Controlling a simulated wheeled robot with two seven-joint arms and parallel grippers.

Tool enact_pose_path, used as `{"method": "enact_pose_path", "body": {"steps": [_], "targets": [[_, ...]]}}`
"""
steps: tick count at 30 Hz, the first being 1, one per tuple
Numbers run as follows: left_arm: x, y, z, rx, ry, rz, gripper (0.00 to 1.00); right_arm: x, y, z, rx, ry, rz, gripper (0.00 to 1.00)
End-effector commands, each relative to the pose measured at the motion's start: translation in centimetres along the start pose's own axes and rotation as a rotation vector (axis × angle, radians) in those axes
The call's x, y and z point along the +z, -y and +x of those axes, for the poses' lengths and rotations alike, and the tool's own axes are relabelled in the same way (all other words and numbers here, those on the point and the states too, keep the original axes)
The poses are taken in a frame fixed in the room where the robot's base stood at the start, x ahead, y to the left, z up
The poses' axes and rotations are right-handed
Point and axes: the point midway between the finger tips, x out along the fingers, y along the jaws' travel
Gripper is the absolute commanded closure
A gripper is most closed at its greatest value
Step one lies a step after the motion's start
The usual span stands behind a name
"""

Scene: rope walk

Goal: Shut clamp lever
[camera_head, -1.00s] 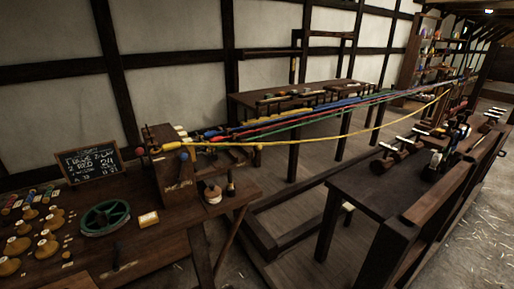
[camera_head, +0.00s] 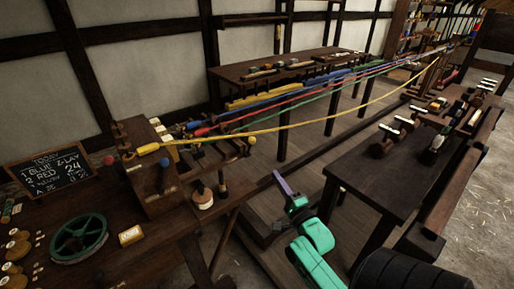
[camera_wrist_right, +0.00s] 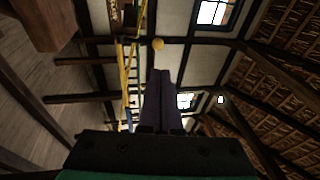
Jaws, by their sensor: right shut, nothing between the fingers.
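My right gripper (camera_head: 280,181) is shut and empty, with its purple fingers pointing up and away, to the right of the wooden headstock (camera_head: 153,201). Its closed fingers also show in the right wrist view (camera_wrist_right: 160,98). A yellow ball (camera_wrist_right: 158,43) shows beyond the fingertips in the wrist view. The headstock carries a red knob and a blue knob. I cannot tell for certain which of these is the clamp lever. My left gripper is out of view.
Yellow, blue, red and green strands (camera_head: 300,122) run from the headstock to the far right. A green handwheel (camera_head: 79,238), a chalkboard (camera_head: 54,171) and spools lie at left. A dark bench (camera_head: 391,186) with tools stands at right. Open floor lies between the benches.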

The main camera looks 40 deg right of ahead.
Motion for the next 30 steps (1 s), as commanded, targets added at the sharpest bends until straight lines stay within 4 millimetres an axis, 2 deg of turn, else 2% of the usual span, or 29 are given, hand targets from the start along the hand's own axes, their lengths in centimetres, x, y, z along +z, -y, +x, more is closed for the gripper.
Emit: {"method": "enact_pose_path", "body": {"steps": [5, 21, 25, 30], "targets": [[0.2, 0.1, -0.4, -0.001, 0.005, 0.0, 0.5, 0.0, 0.1, 1.3, -0.002, 0.001, -0.002, 1.0], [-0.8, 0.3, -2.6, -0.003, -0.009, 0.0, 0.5, 0.0, 0.2, 12.4, 0.0, 0.0, -0.003, 1.0], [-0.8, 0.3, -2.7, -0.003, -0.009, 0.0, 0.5, 0.0, 0.0, 13.7, 0.002, 0.0, -0.003, 1.0], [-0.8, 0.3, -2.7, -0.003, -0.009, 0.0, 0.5, 0.0, -0.1, 14.1, 0.002, 0.0, -0.003, 1.0]]}}
